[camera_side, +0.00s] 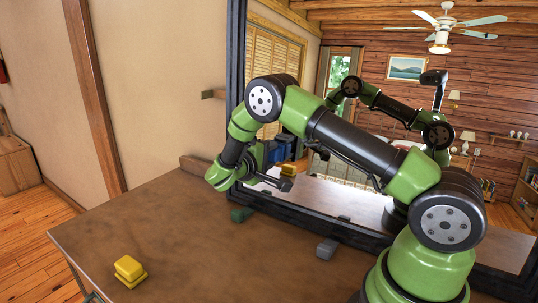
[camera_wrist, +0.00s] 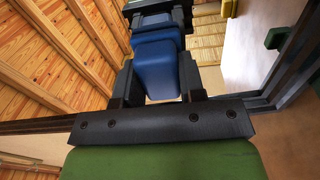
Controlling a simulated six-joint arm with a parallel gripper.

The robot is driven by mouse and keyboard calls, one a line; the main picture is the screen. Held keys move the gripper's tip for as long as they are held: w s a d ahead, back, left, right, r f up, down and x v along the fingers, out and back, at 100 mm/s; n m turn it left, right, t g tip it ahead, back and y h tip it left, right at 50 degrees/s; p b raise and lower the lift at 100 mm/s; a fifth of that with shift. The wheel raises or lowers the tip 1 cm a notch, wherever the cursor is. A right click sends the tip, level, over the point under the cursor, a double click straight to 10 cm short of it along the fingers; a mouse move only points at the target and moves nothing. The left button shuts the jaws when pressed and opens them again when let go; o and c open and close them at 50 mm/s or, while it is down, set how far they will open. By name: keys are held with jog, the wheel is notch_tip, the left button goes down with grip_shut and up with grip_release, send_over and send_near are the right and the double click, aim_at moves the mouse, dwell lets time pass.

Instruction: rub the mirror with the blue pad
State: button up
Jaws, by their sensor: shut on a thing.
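The mirror (camera_side: 236,50) stands upright on the table in a dark frame and reflects the room and my arm. My gripper (camera_side: 246,166) is at the mirror's left part, low above the table, pointing at the glass. In the wrist view, my gripper (camera_wrist: 158,84) is shut on the blue pad (camera_wrist: 156,72), with a dark finger on either side. The pad's reflection lies right beyond it, so the pad is against the glass or very close; I cannot tell which. In the side view, my gripper partly hides the pad, and blue there blends with its reflection.
A yellow pad (camera_side: 130,268) lies at the table's front left. A green block (camera_side: 242,214) and a grey block (camera_side: 327,249) sit at the mirror's foot. The brown table (camera_side: 185,245) is clear in its left middle. A wooden chest (camera_side: 16,170) stands on the floor at far left.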

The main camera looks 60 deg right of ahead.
jog(key=shift+a+r, duration=0.15)
jog(key=shift+a, duration=1.3)
jog(key=shift+a+r, duration=0.15)
jog(key=shift+a, duration=1.3)
jog(key=a, duration=0.3)
jog(key=shift+r, duration=0.15)
